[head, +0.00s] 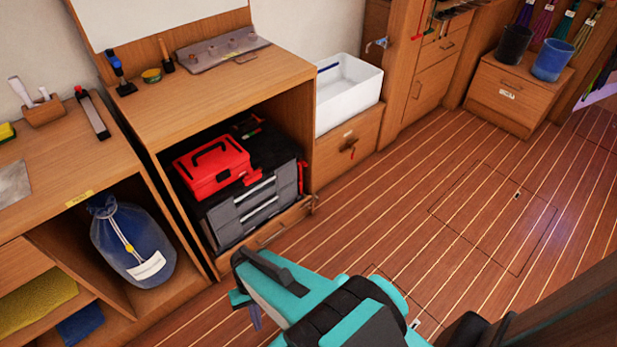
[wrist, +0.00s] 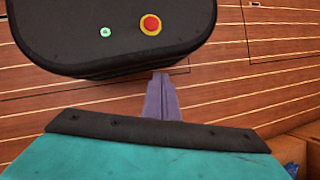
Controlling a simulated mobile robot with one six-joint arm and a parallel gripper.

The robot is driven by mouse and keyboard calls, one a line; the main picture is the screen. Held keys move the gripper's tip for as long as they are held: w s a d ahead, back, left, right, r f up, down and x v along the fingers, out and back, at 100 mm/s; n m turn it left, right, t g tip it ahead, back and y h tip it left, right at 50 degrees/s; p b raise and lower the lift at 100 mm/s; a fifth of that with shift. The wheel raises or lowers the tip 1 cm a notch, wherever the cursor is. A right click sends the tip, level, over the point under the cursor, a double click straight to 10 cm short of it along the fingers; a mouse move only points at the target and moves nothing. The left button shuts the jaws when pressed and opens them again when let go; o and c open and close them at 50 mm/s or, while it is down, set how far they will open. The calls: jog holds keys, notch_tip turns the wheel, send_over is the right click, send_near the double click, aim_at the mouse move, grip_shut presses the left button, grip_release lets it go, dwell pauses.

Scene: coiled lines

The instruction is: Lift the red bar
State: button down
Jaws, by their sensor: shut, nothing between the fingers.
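I cannot single out a red bar for certain. A thin red strip (head: 424,20) hangs at the top, by the drawer cabinet. A red toolbox (head: 212,168) with a dark handle sits in the open cabinet bay, on dark grey drawers.
A wooden counter (head: 200,95) and lower bench (head: 60,160) line the left side. A blue bag (head: 132,247) stands in the bench's opening. Two buckets (head: 512,44) stand on a low cabinet at the back right. The plank floor (head: 440,190) is clear.

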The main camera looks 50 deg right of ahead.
jog(key=w+d+f+m+t+y+b, duration=0.1)
jog(key=w+f+m+t+y+b, duration=0.3)
jog(key=w, duration=0.3)
jog(key=w+d+f+m+t+y+b, duration=0.2)
jog(key=w+m+b, duration=0.25)
jog(key=w, duration=0.25)
jog(key=w+d+m+t+b, duration=0.8)
jog(key=w+d+m, duration=0.3)
jog(key=d, duration=0.5)
jog(key=w+d+r+m+t+h+b, duration=0.1)
jog(key=w+d+m+t+b, duration=0.15)
jog(key=d, duration=0.55)
jog(key=w+d+m+t+h+b, duration=0.1)
jog(key=d+m+t+h+b, duration=0.2)
jog(key=d, duration=0.5)
jog(key=s+d+r+m+t+h+b, duration=0.1)
jog(key=s+d+m+t+h+b, duration=0.2)
jog(key=d, duration=0.7)
jog(key=s+d+r+m+t+h+b, duration=0.2)
jog(key=s+d+m+t+h, duration=0.1)
jog(key=d, duration=0.8)
jog(key=shift+s+r+m+h+b, duration=0.3)
jog(key=shift+s+m+h+b, duration=0.15)
jog(key=shift+m, duration=0.65)
